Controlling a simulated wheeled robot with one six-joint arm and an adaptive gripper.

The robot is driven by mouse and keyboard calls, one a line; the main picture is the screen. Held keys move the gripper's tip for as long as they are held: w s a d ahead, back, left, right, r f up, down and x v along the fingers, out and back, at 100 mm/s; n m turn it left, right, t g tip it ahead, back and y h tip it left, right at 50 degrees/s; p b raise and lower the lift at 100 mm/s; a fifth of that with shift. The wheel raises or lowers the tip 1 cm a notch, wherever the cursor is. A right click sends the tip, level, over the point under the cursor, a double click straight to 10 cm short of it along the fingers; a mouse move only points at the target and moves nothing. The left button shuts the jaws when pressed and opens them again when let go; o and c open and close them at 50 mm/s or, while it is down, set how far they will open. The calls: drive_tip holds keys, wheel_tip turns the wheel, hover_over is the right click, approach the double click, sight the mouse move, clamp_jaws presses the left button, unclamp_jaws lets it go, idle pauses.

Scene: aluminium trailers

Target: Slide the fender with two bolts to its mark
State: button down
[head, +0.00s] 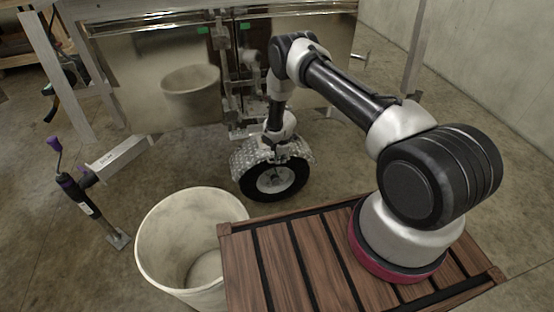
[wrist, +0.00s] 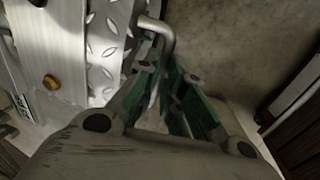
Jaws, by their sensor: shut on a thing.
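The fender (head: 243,157) is a silver diamond-plate arch over the black trailer wheel (head: 272,181) in the head view. In the wrist view its diamond-plate surface (wrist: 104,40) is at the upper left. A bent grey metal rod (wrist: 158,27) sticks out beside it. My gripper (wrist: 170,75) has green-padded fingers shut on this rod at the fender's edge. In the head view my gripper (head: 272,143) is just above the fender, its fingertips hard to make out. One brass-coloured bolt (wrist: 50,82) shows on a flat silver plate left of the fender. I cannot make out a second bolt or the mark.
The shiny trailer side (head: 150,75) with green tags stands behind the wheel. A white bin (head: 190,225) stands in front left. A purple-handled jack (head: 78,190) and a grey beam (head: 118,158) are farther left. Bare concrete floor (head: 345,165) lies right of the wheel.

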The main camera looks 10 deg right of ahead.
drive_tip(key=shift+d, duration=0.15)
drive_tip(key=c, duration=1.5)
unclamp_jaws()
wheel_tip(320, 180, up, 10)
drive_tip(key=shift+r, duration=0.1)
